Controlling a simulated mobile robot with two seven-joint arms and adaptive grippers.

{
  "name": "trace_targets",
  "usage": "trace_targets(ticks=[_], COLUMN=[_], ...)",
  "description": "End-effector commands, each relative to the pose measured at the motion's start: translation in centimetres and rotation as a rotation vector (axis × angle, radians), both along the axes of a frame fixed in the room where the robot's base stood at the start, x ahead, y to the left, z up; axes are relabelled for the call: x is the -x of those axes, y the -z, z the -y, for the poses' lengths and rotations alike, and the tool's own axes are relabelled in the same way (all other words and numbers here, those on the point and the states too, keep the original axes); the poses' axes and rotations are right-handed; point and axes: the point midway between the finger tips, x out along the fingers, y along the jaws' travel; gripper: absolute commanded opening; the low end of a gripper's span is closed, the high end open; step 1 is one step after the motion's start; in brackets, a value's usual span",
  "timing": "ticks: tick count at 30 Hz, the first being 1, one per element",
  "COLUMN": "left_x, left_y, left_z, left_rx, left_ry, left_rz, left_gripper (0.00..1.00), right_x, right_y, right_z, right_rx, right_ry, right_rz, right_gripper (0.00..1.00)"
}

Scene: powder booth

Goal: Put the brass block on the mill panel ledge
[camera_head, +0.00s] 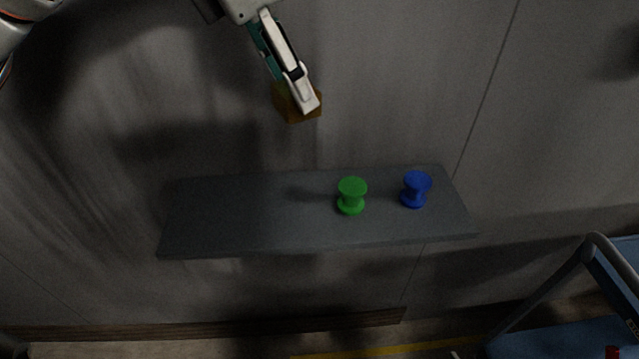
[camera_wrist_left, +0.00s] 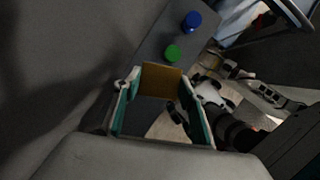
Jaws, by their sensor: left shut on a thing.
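The brass block (camera_head: 283,103) is held in my left gripper (camera_head: 304,98), above and behind the middle of the ledge in the head view. In the left wrist view the brass block (camera_wrist_left: 161,80) sits between the two fingertips of my left gripper (camera_wrist_left: 160,86). The block is apart from the ledge. The mill panel ledge (camera_head: 250,220) is a dark grey shelf on the grey wall. A green spool-shaped piece (camera_head: 351,196) and a blue one (camera_head: 415,190) stand upright on its right half.
The left half of the ledge is bare. A blue cart with a grey tube frame (camera_head: 540,300) stands at the lower right, with a small red thing (camera_head: 612,352) at the picture's edge. A wooden strip (camera_head: 220,328) runs along the wall's foot.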

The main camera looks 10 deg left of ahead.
Motion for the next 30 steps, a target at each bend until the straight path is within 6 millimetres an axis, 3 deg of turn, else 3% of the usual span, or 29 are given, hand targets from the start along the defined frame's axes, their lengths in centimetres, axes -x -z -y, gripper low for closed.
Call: trace_targets(ticks=[10,18,24,30], left_x=[0.0,0.0,0.0,0.0], left_y=[7.7,13.7,15.5,17.1], left_z=[0.0,0.0,0.0,0.0], left_rx=[-0.001,0.0,0.0,0.0], left_ry=[0.002,0.001,0.0,0.0], left_rz=[-0.008,-0.006,-0.001,-0.004], left_gripper=[0.12,0.12,0.12,0.12], right_x=[1.5,0.5,-0.5,-0.1], right_y=[2.0,1.8,1.1,1.7], right_z=[0.0,0.5,0.6,0.6], right_rx=[0.009,0.02,0.021,0.024], right_ry=[-0.005,-0.001,0.001,-0.001], right_rz=[-0.032,-0.013,0.009,-0.002], right_gripper=[0.55,0.55,0.55,0.55])
